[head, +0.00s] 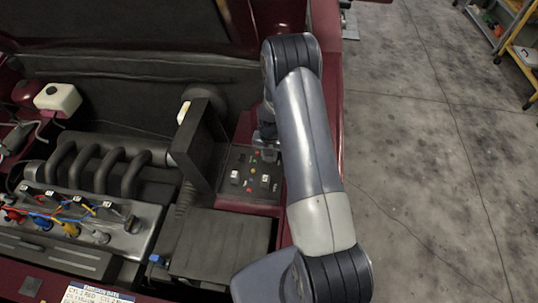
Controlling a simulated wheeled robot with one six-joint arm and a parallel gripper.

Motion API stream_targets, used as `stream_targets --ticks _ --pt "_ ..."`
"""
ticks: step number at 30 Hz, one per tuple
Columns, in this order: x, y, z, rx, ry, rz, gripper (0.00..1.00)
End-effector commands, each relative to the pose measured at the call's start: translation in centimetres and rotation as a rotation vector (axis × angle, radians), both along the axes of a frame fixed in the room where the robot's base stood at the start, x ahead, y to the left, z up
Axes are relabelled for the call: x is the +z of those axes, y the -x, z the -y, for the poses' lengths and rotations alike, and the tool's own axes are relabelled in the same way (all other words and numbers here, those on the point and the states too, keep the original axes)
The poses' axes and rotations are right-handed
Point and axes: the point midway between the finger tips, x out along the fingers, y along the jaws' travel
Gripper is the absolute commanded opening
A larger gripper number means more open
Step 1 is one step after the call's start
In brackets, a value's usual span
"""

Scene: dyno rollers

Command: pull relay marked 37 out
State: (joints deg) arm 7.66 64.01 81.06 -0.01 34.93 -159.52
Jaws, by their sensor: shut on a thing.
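A dark relay box (248,197) sits at the right side of the engine bay. Two black relays with pale top labels stand on it, a left one (235,178) and a right one (265,181); their numbers are too small to read. My gripper (266,150) is at the back of the box, behind these two relays, pointing down. It is shut on a relay there, mostly hidden by the gripper and arm. I cannot read its mark or tell whether it is still seated.
A black upright housing (204,140) stands close left of the box. A dark flat cover (222,245) lies in front. The engine with coloured wires (72,212) and a white reservoir (58,99) are farther left. The red fender borders the bay; open concrete floor (430,170) lies right.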

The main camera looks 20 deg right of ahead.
Motion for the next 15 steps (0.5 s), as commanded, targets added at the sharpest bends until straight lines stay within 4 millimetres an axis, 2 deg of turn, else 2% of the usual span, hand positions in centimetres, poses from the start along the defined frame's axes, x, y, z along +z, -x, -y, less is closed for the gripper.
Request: stream_targets --ticks 1,3,15 --pt "-1.16 0.01 0.00 0.000 0.000 0.000 0.03" --pt "-1.17 0.01 0.00 0.000 0.000 0.000 0.00" --pt "-0.65 -0.01 0.00 0.000 0.000 0.001 0.00"
